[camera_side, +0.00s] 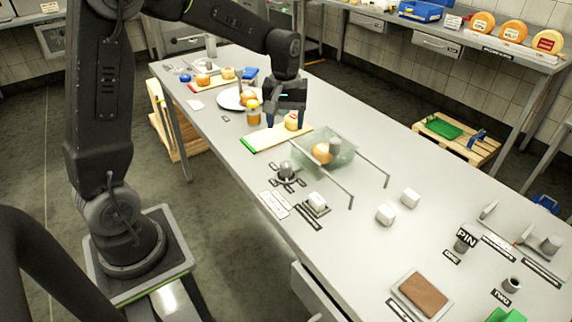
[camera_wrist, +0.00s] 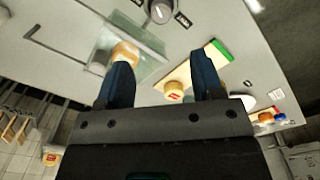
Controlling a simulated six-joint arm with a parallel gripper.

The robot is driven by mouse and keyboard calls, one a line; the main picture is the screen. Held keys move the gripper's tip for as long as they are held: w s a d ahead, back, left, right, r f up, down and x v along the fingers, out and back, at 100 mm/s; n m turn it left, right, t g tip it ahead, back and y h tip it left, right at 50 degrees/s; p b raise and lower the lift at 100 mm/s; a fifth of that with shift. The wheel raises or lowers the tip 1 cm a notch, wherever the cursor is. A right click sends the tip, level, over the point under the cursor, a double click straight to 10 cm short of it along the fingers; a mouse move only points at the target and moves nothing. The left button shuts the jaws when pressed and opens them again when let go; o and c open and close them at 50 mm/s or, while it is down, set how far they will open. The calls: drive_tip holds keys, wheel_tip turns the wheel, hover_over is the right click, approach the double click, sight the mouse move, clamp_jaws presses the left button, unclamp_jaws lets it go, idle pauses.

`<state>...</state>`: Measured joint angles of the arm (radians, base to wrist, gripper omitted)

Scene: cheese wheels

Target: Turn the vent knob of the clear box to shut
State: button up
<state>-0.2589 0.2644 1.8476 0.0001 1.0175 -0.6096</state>
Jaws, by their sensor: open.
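The clear box (camera_side: 345,160) stands mid-table with an orange-and-cream cheese piece (camera_side: 322,153) and a grey cylinder inside. It also shows in the wrist view (camera_wrist: 150,70), partly behind a finger. A grey round knob (camera_side: 286,171) stands on the table at the box's near left, ringed by small dark labels too small to read. In the wrist view the knob (camera_wrist: 160,11) is at the top edge, with a pale mark on its face. My gripper (camera_side: 286,122) is open and empty, above the cutting board behind the knob, apart from knob and box.
The cutting board (camera_side: 258,141) with a green edge holds a cheese (camera_side: 291,121) under my gripper. A jar (camera_side: 254,113) and plate (camera_side: 230,99) stand farther back.

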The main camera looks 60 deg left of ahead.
sight(286, 163)
drive_tip(key=f, duration=1.4)
drive_tip(key=shift+w+a+f, duration=0.2)
drive_tip(key=c, duration=0.9)
